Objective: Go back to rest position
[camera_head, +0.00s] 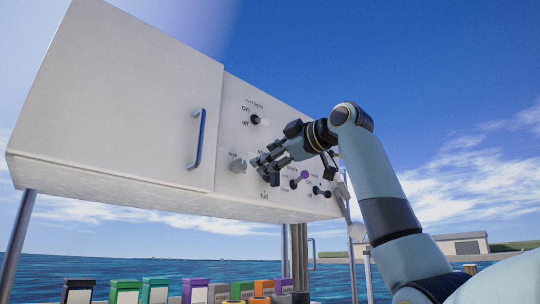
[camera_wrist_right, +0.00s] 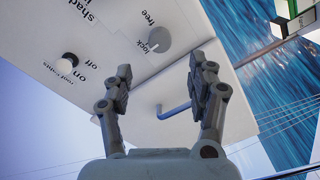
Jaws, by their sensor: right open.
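My right gripper (camera_head: 264,163) is in front of the control panel on the right part of a white overhead cabinet (camera_head: 110,110). In the right wrist view my right gripper (camera_wrist_right: 162,82) has its two fingers apart with nothing between them. A grey round knob (camera_head: 237,165) is just left of the fingertips; it also shows in the right wrist view (camera_wrist_right: 159,39), beyond the fingers and apart from them. A blue door handle (camera_head: 197,139) is on the closed cabinet door. My left gripper is in neither view.
A dark switch (camera_head: 256,119) labelled on and off sits above the gripper. Several coloured boxes (camera_head: 155,290) stand below the cabinet. Open sky lies to the upper right.

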